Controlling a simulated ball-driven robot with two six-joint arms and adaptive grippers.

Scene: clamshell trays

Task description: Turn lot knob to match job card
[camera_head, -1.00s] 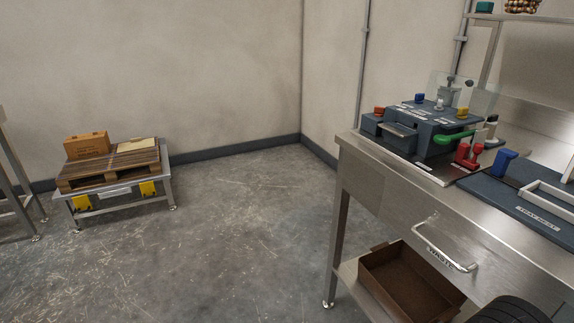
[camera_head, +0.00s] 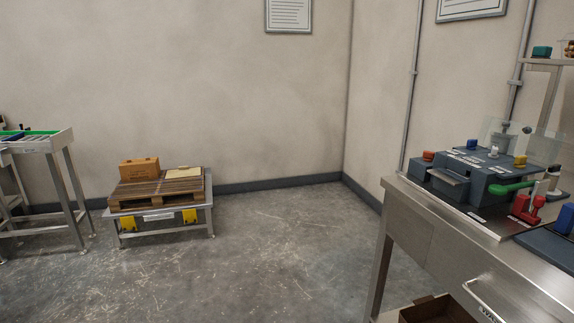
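A grey-blue machine (camera_head: 484,178) stands on the steel bench at the right. It has several coloured knobs on top: orange (camera_head: 428,155), blue (camera_head: 471,144), white (camera_head: 493,152) and yellow (camera_head: 519,160). Their labels are too small to read, so I cannot tell which is the lot knob. A green handle (camera_head: 510,187) and a red clamp-like part (camera_head: 526,208) are at its front right. Two framed sheets hang on the walls, one at the back (camera_head: 289,15) and one at the right (camera_head: 470,8); their text is unreadable. No job card can be identified. Neither gripper is in view.
The steel bench (camera_head: 425,232) fills the lower right, with a brown bin (camera_head: 436,310) below it. A low stand with a wooden pallet (camera_head: 156,191) and an orange box (camera_head: 139,168) is at the left. A roller table (camera_head: 62,142) is at the far left. The middle floor is clear.

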